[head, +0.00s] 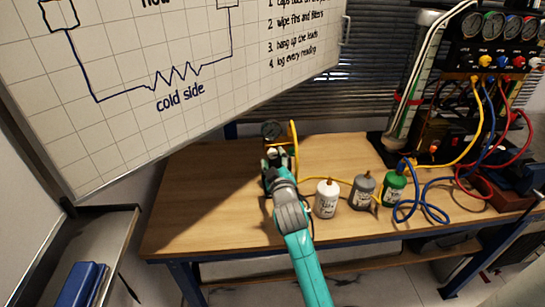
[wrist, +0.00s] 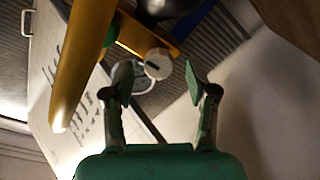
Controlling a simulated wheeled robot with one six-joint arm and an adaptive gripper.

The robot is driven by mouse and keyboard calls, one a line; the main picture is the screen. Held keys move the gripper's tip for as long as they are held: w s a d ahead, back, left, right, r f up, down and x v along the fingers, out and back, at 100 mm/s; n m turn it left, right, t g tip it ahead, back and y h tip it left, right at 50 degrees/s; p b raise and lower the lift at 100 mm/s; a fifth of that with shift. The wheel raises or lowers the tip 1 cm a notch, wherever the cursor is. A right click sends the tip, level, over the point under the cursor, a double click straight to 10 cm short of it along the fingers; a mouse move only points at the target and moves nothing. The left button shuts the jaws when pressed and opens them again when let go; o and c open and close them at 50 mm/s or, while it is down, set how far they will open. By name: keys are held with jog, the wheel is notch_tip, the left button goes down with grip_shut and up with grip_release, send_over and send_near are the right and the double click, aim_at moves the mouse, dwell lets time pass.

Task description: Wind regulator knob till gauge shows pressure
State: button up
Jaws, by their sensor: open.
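In the wrist view a pale round knob (wrist: 158,63) with a dark slot sits on a brass-coloured body (wrist: 130,35). I take it to be the regulator knob. My gripper (wrist: 160,82) is open, with one green-padded finger to each side of the knob's line. In the head view my gripper (head: 274,158) is just in front of the gauge and hides most of the regulator.
A yellow hose (head: 296,140) rises beside the gauge; it looms large in the wrist view (wrist: 82,60). White (head: 326,200), grey (head: 363,192) and green (head: 394,190) bottles stand to the right. A whiteboard (head: 150,130) overhangs the left. The bench's left part is clear.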

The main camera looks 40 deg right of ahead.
jog(key=shift+x, duration=0.9)
grip_shut()
jog(key=shift+m, duration=0.4)
jog(key=m, duration=0.3)
jog(key=shift+s, duration=0.1)
jog(key=shift+m, duration=2)
